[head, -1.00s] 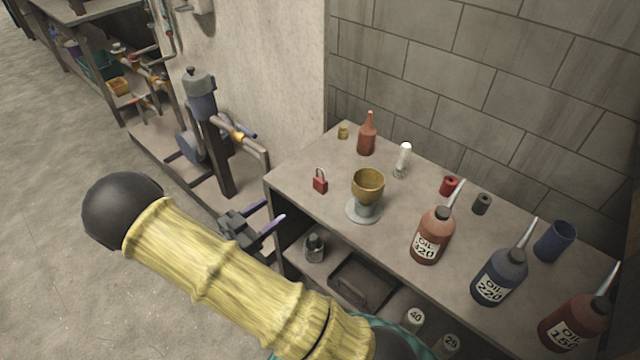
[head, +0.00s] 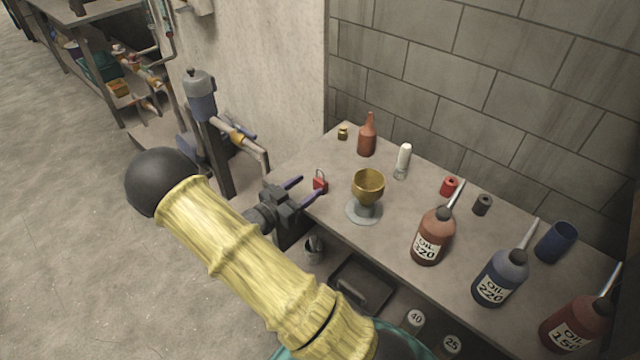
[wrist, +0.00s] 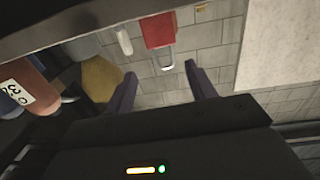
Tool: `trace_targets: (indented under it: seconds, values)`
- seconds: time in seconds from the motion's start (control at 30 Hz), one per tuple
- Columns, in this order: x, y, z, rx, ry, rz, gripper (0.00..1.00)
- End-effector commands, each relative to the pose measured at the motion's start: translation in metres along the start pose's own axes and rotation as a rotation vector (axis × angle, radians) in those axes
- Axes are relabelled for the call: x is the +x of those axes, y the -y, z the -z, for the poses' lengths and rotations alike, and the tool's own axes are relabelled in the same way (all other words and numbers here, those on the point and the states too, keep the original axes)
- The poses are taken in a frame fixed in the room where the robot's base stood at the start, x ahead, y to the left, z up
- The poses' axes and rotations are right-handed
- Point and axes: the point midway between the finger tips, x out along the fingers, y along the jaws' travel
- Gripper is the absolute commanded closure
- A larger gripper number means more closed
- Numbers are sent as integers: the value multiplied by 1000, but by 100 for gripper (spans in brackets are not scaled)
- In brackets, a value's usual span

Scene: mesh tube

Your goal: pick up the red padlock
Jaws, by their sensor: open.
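The red padlock (head: 320,185) stands on the tabletop near its left end, with its metal shackle up. My gripper (head: 309,187) is open at the table's left edge, its two purple fingers pointing toward the padlock. In the head view the padlock appears between or just beyond the fingertips; contact cannot be told. In the wrist view the padlock (wrist: 158,32) shows beyond the gap between the fingers (wrist: 160,82), its red body and shackle in sight, apart from both fingers.
A gold cup on a grey base (head: 367,190) stands just right of the padlock. A brown bottle (head: 367,138), a white-capped bottle (head: 403,160) and a small brass piece (head: 342,132) stand behind. Oil bottles (head: 432,238) line the right. A pump (head: 202,100) stands left of the table.

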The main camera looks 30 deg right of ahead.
Motion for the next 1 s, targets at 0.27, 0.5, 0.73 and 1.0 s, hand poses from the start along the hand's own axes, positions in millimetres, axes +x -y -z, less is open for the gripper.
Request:
trace_targets:
  seconds: [0.27,0.5,0.73,1.0]
  values:
    - [10,2,0,0,-1,-2,44]
    - [44,6,-1,0,0,-2,44]
    - [52,6,0,0,0,0,44]
    - [52,6,0,0,0,0,44]
